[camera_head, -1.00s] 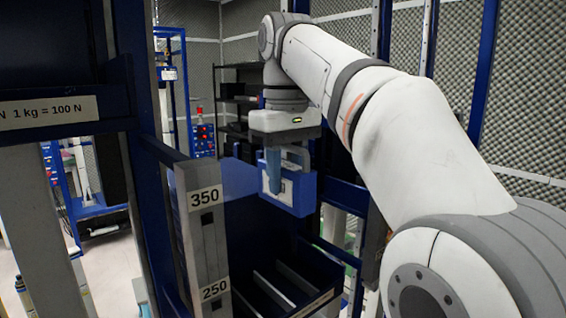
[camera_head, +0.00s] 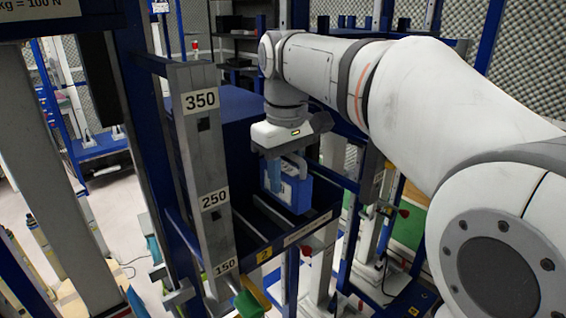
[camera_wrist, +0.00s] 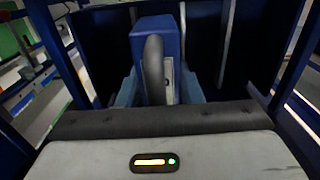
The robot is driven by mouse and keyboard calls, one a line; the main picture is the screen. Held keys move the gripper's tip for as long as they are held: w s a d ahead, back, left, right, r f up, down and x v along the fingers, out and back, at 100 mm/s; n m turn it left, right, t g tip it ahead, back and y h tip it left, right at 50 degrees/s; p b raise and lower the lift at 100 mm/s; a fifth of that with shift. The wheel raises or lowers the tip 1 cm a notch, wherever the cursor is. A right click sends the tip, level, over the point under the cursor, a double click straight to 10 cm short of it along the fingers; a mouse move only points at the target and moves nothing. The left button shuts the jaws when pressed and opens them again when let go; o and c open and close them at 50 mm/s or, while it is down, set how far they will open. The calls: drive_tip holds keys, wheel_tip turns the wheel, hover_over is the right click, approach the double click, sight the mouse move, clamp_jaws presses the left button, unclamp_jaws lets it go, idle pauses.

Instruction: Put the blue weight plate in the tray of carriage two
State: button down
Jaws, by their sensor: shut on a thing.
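The blue weight plate (camera_head: 293,186) is a thick blue block with a grey handle and a pale label. My gripper (camera_head: 274,172) is shut on it from above, with light blue fingers beside the handle. The plate is upright, at the dark blue tray (camera_head: 290,236) of a carriage with a yellow "2" tag on its front. Its lower part appears among the tray's light dividers; I cannot tell whether it touches the floor. In the wrist view the plate (camera_wrist: 158,40) lies between the fingers, its handle towards the camera.
A grey post (camera_head: 201,150) with a scale marked 350, 250 and 150 stands just left of the tray. Blue frame uprights stand close on the right. A green and yellow part (camera_head: 250,300) sits below the tray's front.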

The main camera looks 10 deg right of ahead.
sight(286, 190)
drive_tip(key=shift+f, duration=1.45)
drive_tip(key=c, duration=1.5)
unclamp_jaws()
drive_tip(key=shift+f, duration=0.3)
drive_tip(key=o, duration=0.5)
drive_tip(key=shift+s, duration=0.1)
drive_tip(key=shift+r, duration=0.15)
wheel_tip(286, 190, up, 12)
drive_tip(key=shift+r, duration=0.1)
drive_tip(key=shift+s, duration=0.1)
